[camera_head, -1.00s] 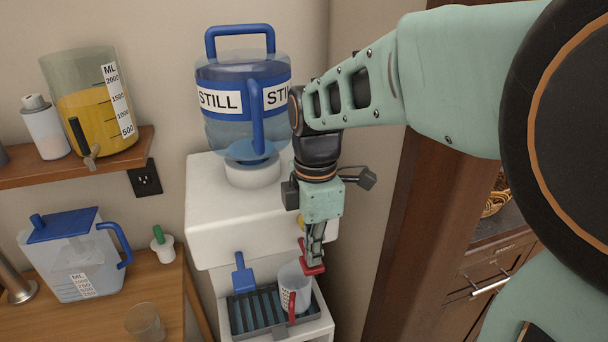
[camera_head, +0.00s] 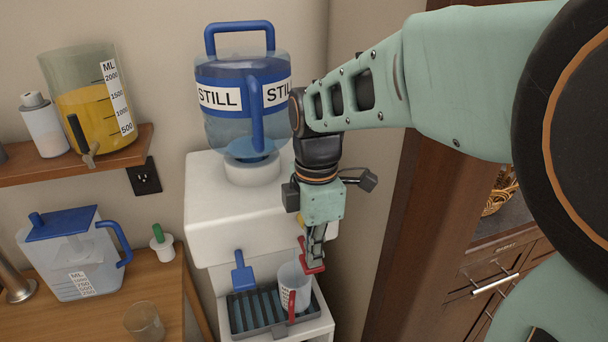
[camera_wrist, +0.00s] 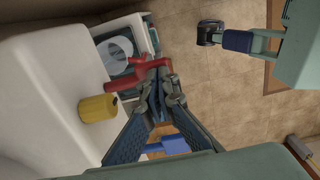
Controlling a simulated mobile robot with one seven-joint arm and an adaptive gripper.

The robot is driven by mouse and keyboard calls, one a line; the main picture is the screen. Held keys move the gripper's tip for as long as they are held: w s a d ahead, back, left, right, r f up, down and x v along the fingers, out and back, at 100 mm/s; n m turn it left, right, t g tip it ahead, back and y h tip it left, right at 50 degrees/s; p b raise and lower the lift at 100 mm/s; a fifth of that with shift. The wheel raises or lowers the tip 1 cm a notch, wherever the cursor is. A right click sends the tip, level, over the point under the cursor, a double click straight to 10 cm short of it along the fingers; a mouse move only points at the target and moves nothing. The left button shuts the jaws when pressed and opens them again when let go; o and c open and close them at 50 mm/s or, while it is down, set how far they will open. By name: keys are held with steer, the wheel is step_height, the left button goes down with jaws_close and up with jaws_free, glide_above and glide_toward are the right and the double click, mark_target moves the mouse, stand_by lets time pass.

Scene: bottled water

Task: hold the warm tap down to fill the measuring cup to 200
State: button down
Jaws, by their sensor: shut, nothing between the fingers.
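The white water dispenser (camera_head: 225,215) carries a blue tap (camera_head: 243,273) and a red tap (camera_head: 312,268), the warm one by its colour. The measuring cup (camera_head: 292,280), clear with a red handle, stands on the drip tray under the red tap. My gripper (camera_head: 317,258) is shut and empty, pointing down with its fingertips at the red tap's lever. In the wrist view the fingertips (camera_wrist: 160,85) sit against or just over the end of the red tap (camera_wrist: 130,76); firm pressing cannot be told. The cup (camera_wrist: 115,52) shows beyond it. Its water level is not readable.
A large STILL bottle (camera_head: 243,100) sits on the dispenser. A yellow cylinder (camera_wrist: 98,108) sticks out of the dispenser beside the red tap. At left are a wooden table with a blue-lidded jug (camera_head: 75,255) and a glass, and a shelf with a yellow-filled container (camera_head: 95,105).

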mark_target(316, 269)
steer(key=shift+f, duration=0.15)
steer(key=f+t+b, duration=0.1)
steer(key=b, duration=0.2)
steer(key=shift+s+f, duration=0.1)
steer(key=shift+f+t+y+b, duration=0.3)
steer(key=shift+t+b, duration=0.3)
steer(key=shift+b, duration=0.45)
steer(key=b, duration=0.1)
steer(key=t+b, duration=0.1)
steer(key=shift+s+f+b, duration=0.1)
steer(key=shift+s+b, duration=0.15)
steer(key=shift+b, duration=0.05)
steer(key=f+t+b, duration=0.1)
steer(key=b, duration=0.2)
steer(key=t+y+b, duration=0.1)
steer(key=b, duration=0.2)
steer(key=shift+d+f+t, duration=0.1)
steer(key=shift+f+t, duration=0.2)
steer(key=shift+f, duration=0.1)
steer(key=shift+r, duration=0.15)
stand_by(4.7)
